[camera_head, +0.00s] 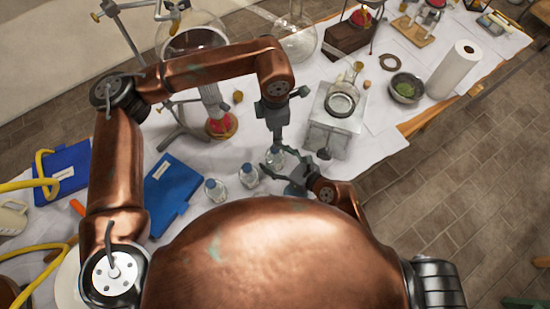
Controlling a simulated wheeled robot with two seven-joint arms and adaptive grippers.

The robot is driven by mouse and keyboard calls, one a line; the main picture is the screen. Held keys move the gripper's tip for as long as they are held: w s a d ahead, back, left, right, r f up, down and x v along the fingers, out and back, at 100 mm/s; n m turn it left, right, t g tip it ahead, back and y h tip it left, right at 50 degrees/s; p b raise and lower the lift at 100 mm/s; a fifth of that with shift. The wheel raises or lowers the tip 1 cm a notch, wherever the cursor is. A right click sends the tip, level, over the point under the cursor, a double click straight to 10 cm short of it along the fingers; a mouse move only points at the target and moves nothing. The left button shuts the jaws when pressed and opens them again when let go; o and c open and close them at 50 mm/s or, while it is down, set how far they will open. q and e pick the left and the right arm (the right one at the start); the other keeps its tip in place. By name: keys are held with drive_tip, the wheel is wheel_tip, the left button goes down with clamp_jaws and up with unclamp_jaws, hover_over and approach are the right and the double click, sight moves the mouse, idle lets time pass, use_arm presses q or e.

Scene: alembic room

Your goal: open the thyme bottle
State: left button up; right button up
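Three small clear bottles with bluish caps stand in a slanting row on the white-covered table: a left one (215,190), a middle one (249,176) and a right one (276,159). Their labels are too small to read, so I cannot tell which is thyme. My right gripper (272,160) comes from the right with its fingers on either side of the right bottle, apparently closed on it. My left gripper (278,136) points down just above that bottle. Its fingers look close together, but I see them edge-on. Whether it touches the cap is unclear.
A metal box burner stand (335,137) with glassware stands close right of the grippers. A blue book (172,183) lies left of the bottles. A bowl (407,88) and paper roll (455,70) are at right.

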sight(275, 157)
clamp_jaws()
use_arm(q)
drive_tip(key=m, duration=1)
drive_tip(key=shift+m, duration=0.4)
drive_tip(key=m, duration=0.7)
drive_tip(key=shift+m, duration=0.4)
drive_tip(key=m, duration=0.3)
drive_tip(key=shift+m, duration=0.4)
drive_tip(key=m, duration=0.4)
drive_tip(key=shift+f+m, duration=0.3)
drive_tip(key=shift+f, duration=3.7)
